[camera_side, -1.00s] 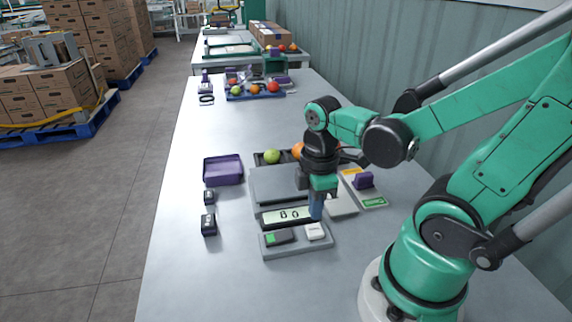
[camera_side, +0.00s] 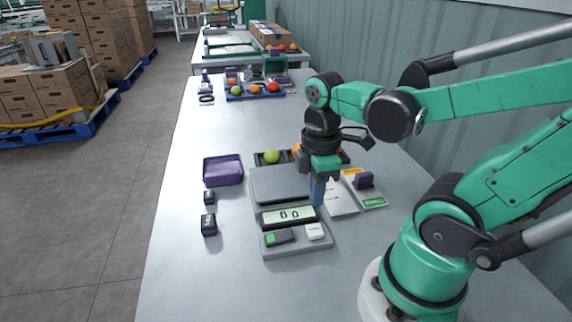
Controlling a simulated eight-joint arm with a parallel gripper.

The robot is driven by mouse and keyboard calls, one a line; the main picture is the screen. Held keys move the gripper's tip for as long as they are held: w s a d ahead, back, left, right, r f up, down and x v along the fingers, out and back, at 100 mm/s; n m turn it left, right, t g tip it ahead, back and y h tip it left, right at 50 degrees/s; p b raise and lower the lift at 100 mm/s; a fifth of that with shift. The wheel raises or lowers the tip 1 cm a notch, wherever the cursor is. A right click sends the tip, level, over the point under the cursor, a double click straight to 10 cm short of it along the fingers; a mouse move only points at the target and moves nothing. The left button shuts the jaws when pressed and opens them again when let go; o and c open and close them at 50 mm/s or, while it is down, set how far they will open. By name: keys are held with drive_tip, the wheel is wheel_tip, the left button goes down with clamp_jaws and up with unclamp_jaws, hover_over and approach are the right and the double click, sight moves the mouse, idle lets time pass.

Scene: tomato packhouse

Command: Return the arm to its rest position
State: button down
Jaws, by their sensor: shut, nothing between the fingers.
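My green and black arm reaches in from the right. My gripper (camera_side: 318,202) points down with its blue fingers shut and empty. It hangs near the right end of the scale's display, in front of the grey weighing plate (camera_side: 278,184). The scale's display (camera_side: 288,216) shows dark digits that I cannot read surely. In front of it a grey panel (camera_side: 298,247) carries a green-and-black switch (camera_side: 279,237) and a white button (camera_side: 314,231). I cannot tell how high the fingertips are above the scale.
A purple tray (camera_side: 223,170) and two small dark devices (camera_side: 209,224) stand left of the scale. Behind it a dark tray holds a green tomato (camera_side: 272,157) and an orange one, partly hidden by my arm. A purple block (camera_side: 364,180) stands at right. The table's front left is clear.

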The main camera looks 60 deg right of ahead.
drive_tip(key=shift+w+a, duration=0.1)
drive_tip(key=shift+w, duration=0.15)
drive_tip(key=w+a+r+m+t, duration=0.4)
drive_tip(key=w+m+t, duration=0.3)
drive_tip(key=m, duration=0.2)
drive_tip(key=shift+a, duration=0.15)
